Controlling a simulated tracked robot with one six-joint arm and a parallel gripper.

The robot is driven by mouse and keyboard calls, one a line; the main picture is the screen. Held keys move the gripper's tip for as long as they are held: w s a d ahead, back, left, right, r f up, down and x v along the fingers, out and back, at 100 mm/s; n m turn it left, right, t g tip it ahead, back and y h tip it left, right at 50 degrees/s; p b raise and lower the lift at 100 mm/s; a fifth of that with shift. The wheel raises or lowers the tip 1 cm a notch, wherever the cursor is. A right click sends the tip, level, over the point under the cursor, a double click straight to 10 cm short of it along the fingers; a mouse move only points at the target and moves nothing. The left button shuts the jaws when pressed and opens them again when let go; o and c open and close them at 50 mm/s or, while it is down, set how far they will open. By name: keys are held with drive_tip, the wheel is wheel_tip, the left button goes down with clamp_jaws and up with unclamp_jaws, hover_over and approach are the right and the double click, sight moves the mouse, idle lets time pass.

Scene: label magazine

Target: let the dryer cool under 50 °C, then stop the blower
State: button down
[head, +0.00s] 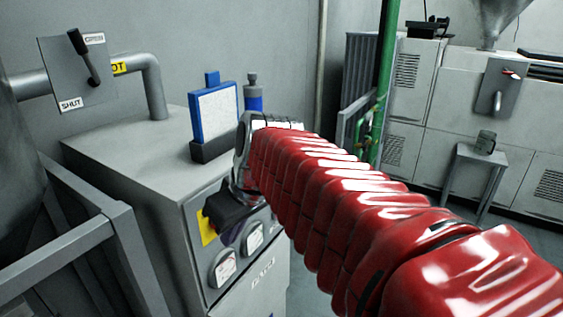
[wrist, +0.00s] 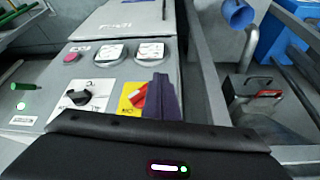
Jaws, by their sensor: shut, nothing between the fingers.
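The dryer (head: 150,165) is a grey cabinet at the left in the head view. Its front panel carries two round dials (head: 223,268), which also show in the wrist view (wrist: 108,53); their readings are too small to tell. In the wrist view a black rotary knob (wrist: 77,97) sits left of a red switch handle (wrist: 138,96) on a yellow plate (wrist: 128,108). My gripper (wrist: 161,80) is shut and empty, its purple fingers just right of the red handle and partly covering the yellow plate. Whether they touch the handle I cannot tell.
A red button (wrist: 72,57) and a green-lit post (wrist: 22,108) are nearby. A lever plate (head: 70,75) marked SHUT and a pipe (head: 152,85) with a yellow label stand left. A blue-framed board (head: 215,118) stands on the cabinet. A grey frame (head: 60,260) flanks it.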

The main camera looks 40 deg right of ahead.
drive_tip(key=w+d+r+n+t, duration=0.1)
drive_tip(key=w+d+r, duration=0.1)
drive_tip(key=d, duration=0.8)
drive_tip(key=w+d+r+n+t+y, duration=0.1)
drive_tip(key=w+d+r+n, duration=0.1)
drive_tip(key=d, duration=0.8)
drive_tip(key=w+d+r+n, duration=0.1)
drive_tip(key=w+d+r, duration=0.2)
drive_tip(key=d, duration=0.6)
drive_tip(key=shift+w+d+r+t, duration=0.25)
drive_tip(key=shift+d+r+t, duration=0.15)
drive_tip(key=shift+r, duration=0.05)
drive_tip(key=x, duration=1)
drive_tip(key=shift+a, duration=0.2)
drive_tip(key=shift+s+d, duration=0.1)
drive_tip(key=shift+s, duration=0.05)
